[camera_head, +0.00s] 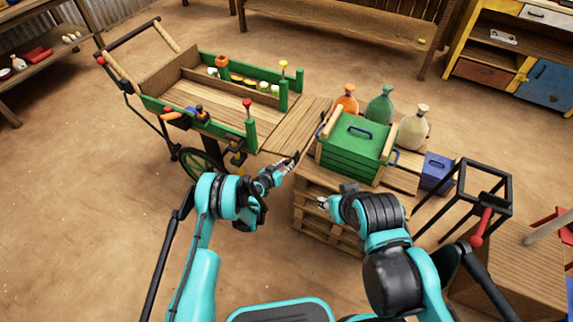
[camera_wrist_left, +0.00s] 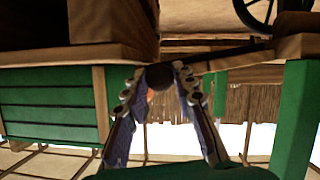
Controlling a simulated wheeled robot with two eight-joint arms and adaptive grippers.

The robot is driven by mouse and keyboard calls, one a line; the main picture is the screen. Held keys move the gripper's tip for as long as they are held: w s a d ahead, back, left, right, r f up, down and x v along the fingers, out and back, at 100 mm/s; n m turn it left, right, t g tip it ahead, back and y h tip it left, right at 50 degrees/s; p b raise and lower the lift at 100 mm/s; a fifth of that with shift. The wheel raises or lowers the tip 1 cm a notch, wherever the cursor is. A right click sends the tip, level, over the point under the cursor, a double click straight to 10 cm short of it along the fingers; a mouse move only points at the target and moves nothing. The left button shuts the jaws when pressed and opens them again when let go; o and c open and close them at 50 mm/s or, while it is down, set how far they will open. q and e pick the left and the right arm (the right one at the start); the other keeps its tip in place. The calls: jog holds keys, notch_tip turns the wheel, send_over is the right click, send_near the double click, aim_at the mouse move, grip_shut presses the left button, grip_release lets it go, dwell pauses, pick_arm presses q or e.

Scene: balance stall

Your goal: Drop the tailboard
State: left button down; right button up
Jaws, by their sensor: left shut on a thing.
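The green handcart (camera_head: 215,122) stands at the left with its wooden load bed. Its plank tailboard (camera_head: 300,118) is folded out from the cart's right end, lying roughly flat and reaching toward the pallet stack. My left gripper (camera_head: 289,163) is at the tailboard's near outer corner. In the left wrist view my left gripper (camera_wrist_left: 158,92) is shut on a dark round knob (camera_wrist_left: 159,76) at the edge of a board. My right gripper (camera_head: 322,203) is in front of the pallet stack, away from the tailboard; its fingers are too small to judge.
A green crate (camera_head: 352,150) with a blue handle stands on the pallet stack (camera_head: 325,215), close to the tailboard's outer edge. Several sacks (camera_head: 380,105) and a blue box (camera_head: 436,172) are beside it. A black frame (camera_head: 485,185) stands at the right. Dirt floor is open before the cart.

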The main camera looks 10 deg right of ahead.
pick_arm(q)
jog(key=c, duration=1.2)
grip_release()
notch_tip(320, 180, up, 10)
